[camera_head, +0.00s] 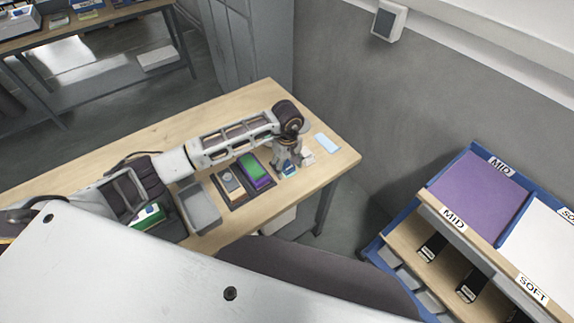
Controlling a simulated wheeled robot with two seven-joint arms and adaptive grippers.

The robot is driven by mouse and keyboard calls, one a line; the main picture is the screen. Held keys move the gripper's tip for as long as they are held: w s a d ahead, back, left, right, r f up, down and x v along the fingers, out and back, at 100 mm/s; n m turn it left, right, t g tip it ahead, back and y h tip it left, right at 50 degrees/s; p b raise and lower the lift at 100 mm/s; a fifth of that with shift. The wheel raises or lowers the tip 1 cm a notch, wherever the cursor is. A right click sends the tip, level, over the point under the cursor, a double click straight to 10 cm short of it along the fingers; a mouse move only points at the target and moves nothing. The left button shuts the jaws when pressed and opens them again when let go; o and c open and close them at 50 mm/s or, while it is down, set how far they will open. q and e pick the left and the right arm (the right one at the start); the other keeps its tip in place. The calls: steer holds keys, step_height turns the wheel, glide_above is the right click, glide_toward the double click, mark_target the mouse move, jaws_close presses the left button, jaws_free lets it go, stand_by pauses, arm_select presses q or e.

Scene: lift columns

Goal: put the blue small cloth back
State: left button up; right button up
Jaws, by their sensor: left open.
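My left gripper (286,168) is open and points down near the right end of the wooden table (335,165). A small blue item (291,170) is right at its fingertips and partly hidden by them; I cannot tell whether they touch. A flat light-blue rectangle (327,143) lies on the table to the right, apart from the gripper. I cannot tell for sure which of the two is the blue small cloth. A small white item (308,157) sits between them. My right gripper is not in view.
Left of the gripper are a purple and green block (256,172) on a dark tray, a grey bin (201,208) and a green and white item (147,214). A rack with blue edges and labels MID and SOFT (453,218) stands at the right. A grey wall is behind the table.

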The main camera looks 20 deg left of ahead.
mark_target(287, 165)
arm_select(q)
steer(key=shift+r, duration=0.15)
step_height(287, 165, up, 10)
steer(key=shift+w+f+b, duration=0.1)
steer(key=shift+f+b, duration=0.15)
steer(key=shift+b, duration=0.65)
steer(key=shift+r, duration=1.25)
steer(key=shift+a, duration=0.1)
stand_by(0.3)
